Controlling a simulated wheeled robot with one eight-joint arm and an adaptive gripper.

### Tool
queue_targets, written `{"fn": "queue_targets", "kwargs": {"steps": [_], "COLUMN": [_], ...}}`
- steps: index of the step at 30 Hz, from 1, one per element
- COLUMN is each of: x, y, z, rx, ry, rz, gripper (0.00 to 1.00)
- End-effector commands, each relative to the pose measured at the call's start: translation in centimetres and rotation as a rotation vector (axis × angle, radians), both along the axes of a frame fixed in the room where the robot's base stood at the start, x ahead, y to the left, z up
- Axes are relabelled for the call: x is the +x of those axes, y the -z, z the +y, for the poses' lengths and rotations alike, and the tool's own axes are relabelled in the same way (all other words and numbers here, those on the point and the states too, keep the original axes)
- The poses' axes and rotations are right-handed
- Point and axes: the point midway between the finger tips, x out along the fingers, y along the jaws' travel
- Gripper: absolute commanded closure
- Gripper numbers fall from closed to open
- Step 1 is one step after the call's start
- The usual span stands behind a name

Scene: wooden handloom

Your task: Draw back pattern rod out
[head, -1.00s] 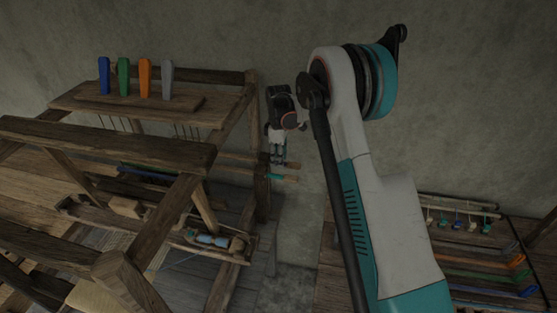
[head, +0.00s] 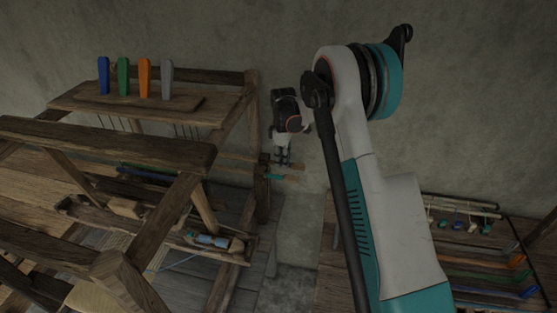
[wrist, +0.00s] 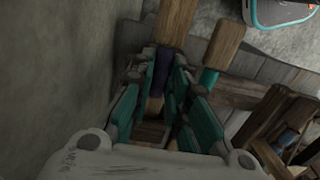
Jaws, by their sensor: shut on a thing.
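My gripper (head: 283,162) is at the right side of the wooden loom, beside its rear post. In the wrist view its teal-padded fingers (wrist: 160,90) are closed around a rod, the back pattern rod (wrist: 172,24), which has a plain wooden end and a dark purple-blue part between the pads. In the head view the rod's wooden end (head: 296,167) sticks out to the right of the fingers. A second rod with a wooden end and a teal band (wrist: 208,80) lies beside it, apart from the fingers. How far the held rod still reaches into the loom is hidden.
The loom's top board (head: 75,100) carries blue, green, orange and grey upright pieces. A blue shuttle-like piece (head: 212,240) lies on a lower beam. A rack with coloured parts (head: 470,250) stands at the right. Floor between loom and rack is clear; a wall stands behind.

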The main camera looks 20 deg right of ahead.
Motion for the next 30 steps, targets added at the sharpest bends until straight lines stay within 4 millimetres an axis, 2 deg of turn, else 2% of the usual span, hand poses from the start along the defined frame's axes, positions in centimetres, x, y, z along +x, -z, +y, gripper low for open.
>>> {"fn": "queue_targets", "kwargs": {"steps": [5,18,24,30], "x": [-2.1,-8.9,-11.0,-12.1], "y": [0.2,0.1,0.1,0.0], "z": [-3.8,-15.5,-19.1,-21.0], "rx": [-0.001,-0.001,0.0,0.0], "ry": [0.005,0.005,0.003,0.002], "rz": [0.0,0.0,0.0,0.0], "gripper": [1.0,1.0,1.0,1.0]}}
